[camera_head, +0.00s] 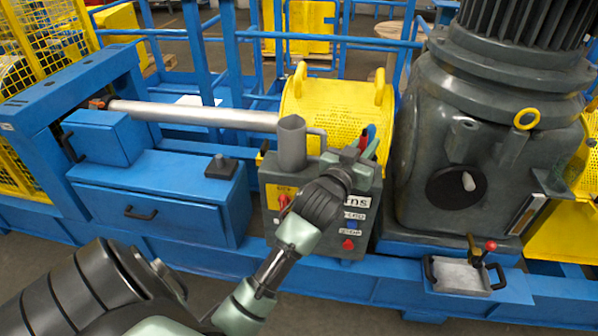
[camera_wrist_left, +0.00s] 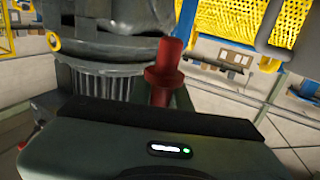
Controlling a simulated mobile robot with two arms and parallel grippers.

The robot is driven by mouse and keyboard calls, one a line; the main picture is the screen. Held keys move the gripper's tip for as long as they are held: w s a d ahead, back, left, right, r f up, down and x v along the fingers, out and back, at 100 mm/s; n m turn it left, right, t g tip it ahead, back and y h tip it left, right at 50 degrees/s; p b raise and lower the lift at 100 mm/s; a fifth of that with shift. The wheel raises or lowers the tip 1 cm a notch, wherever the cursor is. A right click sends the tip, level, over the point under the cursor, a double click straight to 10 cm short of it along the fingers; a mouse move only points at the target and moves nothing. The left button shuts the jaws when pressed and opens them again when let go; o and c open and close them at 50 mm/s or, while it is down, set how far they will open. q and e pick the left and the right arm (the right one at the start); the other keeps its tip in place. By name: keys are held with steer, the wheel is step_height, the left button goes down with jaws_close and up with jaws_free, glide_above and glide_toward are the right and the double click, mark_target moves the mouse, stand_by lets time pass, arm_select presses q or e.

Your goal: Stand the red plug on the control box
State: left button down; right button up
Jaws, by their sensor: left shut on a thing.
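The red plug (camera_head: 363,141) is held in my left gripper (camera_head: 366,152), above the right part of the control box (camera_head: 272,212). In the left wrist view the red plug (camera_wrist_left: 164,72) shows as a red stem with a wider collar, rising past the dark edge of the gripper body. Its lower part is hidden there. The control box is grey, with a red switch, white labels and a red button on its front. My gripper and wrist hide part of its top, and I cannot tell whether the plug touches it. My right gripper is not in view.
A yellow perforated guard (camera_head: 335,98) is behind. A large dark motor housing (camera_head: 425,150) is to the right. A small tray (camera_head: 460,277) with a red-knobbed lever sits at lower right.

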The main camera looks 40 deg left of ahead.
arm_select(q)
steer(key=w+a+r+n+y+b, duration=0.1)
steer(key=w+a+r+y+b, duration=0.1)
steer(key=w+a+r, duration=0.3)
steer(key=w+a+r+n+y+b, duration=0.1)
steer(key=w+a+b, duration=0.15)
steer(key=a, duration=0.45)
steer(key=shift+g, duration=0.4)
step_height(320, 180, down, 19)
steer(key=shift+w+f+p, duration=0.1)
steer(key=shift+p, duration=0.25)
steer(key=shift+f, duration=0.15)
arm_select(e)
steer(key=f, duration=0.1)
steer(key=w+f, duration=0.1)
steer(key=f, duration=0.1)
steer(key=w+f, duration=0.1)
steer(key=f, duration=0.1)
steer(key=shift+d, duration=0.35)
arm_select(q)
steer(key=shift+d, duration=0.1)
steer(key=shift+f, duration=0.15)
steer(key=c, duration=1.6)
jaws_free()
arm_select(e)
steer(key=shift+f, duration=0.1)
